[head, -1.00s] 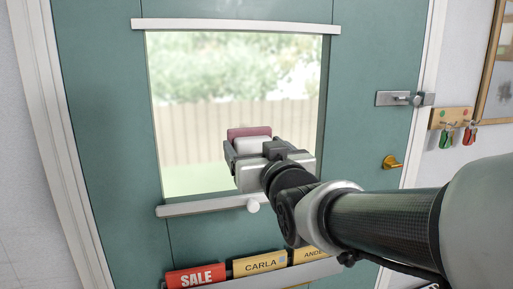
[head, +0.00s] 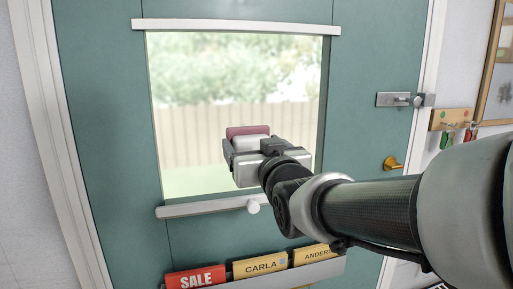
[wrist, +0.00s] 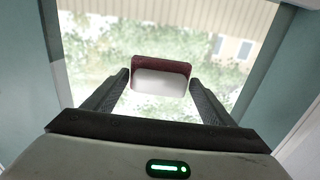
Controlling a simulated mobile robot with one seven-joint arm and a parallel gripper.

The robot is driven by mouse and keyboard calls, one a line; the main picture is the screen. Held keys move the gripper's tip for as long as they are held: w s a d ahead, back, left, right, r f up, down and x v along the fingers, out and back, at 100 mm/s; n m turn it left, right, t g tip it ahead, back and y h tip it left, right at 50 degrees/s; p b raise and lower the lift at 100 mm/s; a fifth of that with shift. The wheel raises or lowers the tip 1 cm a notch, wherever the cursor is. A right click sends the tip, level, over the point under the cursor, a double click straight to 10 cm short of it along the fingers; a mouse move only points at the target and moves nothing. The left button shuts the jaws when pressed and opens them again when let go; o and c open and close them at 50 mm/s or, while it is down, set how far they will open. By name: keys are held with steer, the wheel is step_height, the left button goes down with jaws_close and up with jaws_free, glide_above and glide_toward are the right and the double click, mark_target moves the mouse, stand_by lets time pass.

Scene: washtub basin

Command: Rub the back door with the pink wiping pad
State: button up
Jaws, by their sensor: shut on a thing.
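The back door (head: 110,120) is teal with a window pane (head: 200,80) in its upper middle; the door also shows at the edges of the wrist view (wrist: 290,75). My gripper (head: 245,143) is in front of the lower part of the window. It is shut on the pink wiping pad (head: 240,131), which has a pink face and a white back. In the wrist view the pad (wrist: 161,66) sits between the two fingers, its pink side towards the window. I cannot tell whether the pad touches the glass.
A silver latch (head: 400,99) and a brass knob (head: 393,163) are on the door's right side. A white ledge (head: 200,208) runs under the window. Below it a rack holds name signs (head: 260,265). A key holder (head: 452,120) hangs on the right wall.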

steer(key=shift+w, duration=0.25)
steer(key=shift+w+d, duration=0.2)
steer(key=shift+d, duration=0.65)
steer(key=shift+w+d, duration=0.2)
steer(key=shift+d, duration=0.6)
steer(key=shift+w+b, duration=0.1)
steer(key=shift+b, duration=0.45)
steer(key=shift+s+a+f+b, duration=0.1)
steer(key=shift+s+a+b, duration=0.15)
steer(key=shift+a+b, duration=0.9)
steer(key=shift+s+a+r+b, duration=0.2)
steer(key=shift+a+b, duration=0.3)
steer(key=shift+a, duration=0.15)
